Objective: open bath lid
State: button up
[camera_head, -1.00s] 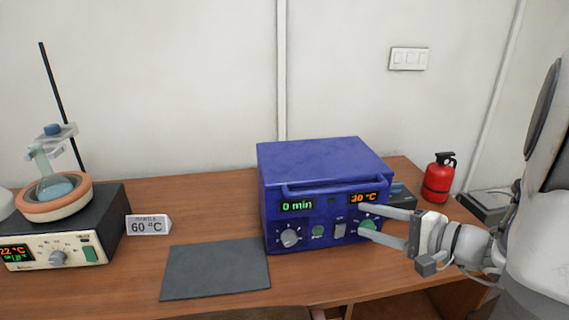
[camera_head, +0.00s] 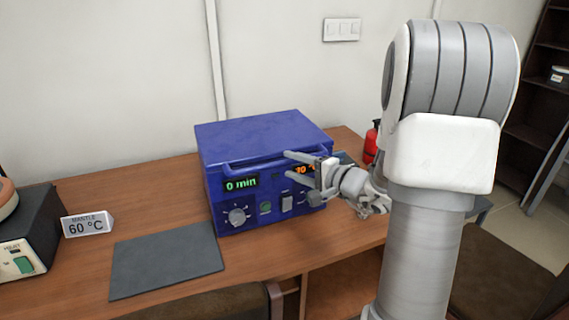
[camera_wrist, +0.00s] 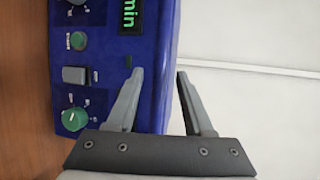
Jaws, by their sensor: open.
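The blue bath (camera_head: 262,170) stands on the wooden desk with its lid (camera_head: 262,137) down. A blue handle bar (camera_head: 250,162) runs along the upper front edge. Its front has a green "0 min" display, an orange display partly hidden by my gripper, knobs and a switch. My gripper (camera_head: 288,165) is open and empty in front of the right part of the bath, close to the handle's right end. In the wrist view, the two fingers (camera_wrist: 160,72) are spread apart, one over the blue front panel (camera_wrist: 105,60) and one over the pale background. Contact with the handle cannot be told.
A dark grey mat (camera_head: 167,260) lies left of the bath. A "MANTLE 60 °C" sign (camera_head: 87,224) and a heating mantle (camera_head: 28,230) are further left. A red extinguisher (camera_head: 372,142) stands behind my arm. A chair (camera_head: 215,303) is at the desk's front.

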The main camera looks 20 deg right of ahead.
aim_at(288, 164)
jog(key=shift+x, duration=1.7)
grip_shut()
